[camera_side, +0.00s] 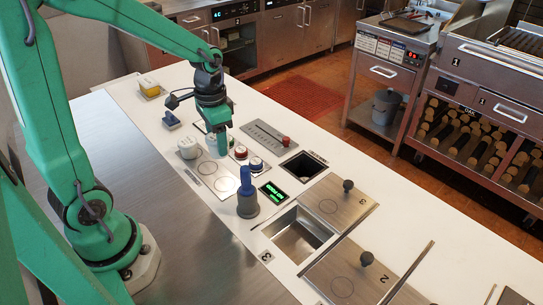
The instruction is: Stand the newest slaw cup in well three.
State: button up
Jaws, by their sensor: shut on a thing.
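My gripper (221,150) is low over the left part of the white counter, fingers pointing down. It is shut on a small pale cup (210,143), mostly hidden by the fingers; I cannot tell whether the cup touches the surface. A white cup (188,147) stands just left of it. A cup with a red top (240,152) and one with a blue top (256,164) stand to its right. An open, empty-looking steel well (302,238) marked 3 lies nearer the front, to the right of my gripper.
Knobbed steel lids flank the well, one behind (330,207) and one in front (340,285). A smaller dark opening (303,168) is farther back.

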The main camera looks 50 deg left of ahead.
notch_tip(320, 180, up, 10)
jog(key=r, duration=0.1)
jog(key=s+d+m, duration=0.3)
jog(key=d+m, duration=0.6)
jog(key=d, duration=0.6)
jog(key=s+d+m, duration=0.3)
jog(key=d+m, duration=0.7)
jog(key=d, duration=0.5)
jog(key=f, duration=1.7)
jog(key=shift+w+d+f, duration=0.1)
jog(key=shift+d+f, duration=0.05)
jog(key=shift+d, duration=0.05)
jog(key=shift+w, duration=0.1)
jog(key=w+a+f, duration=0.2)
jog(key=w, duration=0.1)
jog(key=w+a+f, duration=0.2)
jog(key=w, duration=0.1)
jog(key=w+a+f, duration=0.2)
jog(key=w+f, duration=0.1)
jog(key=shift+w, duration=0.4)
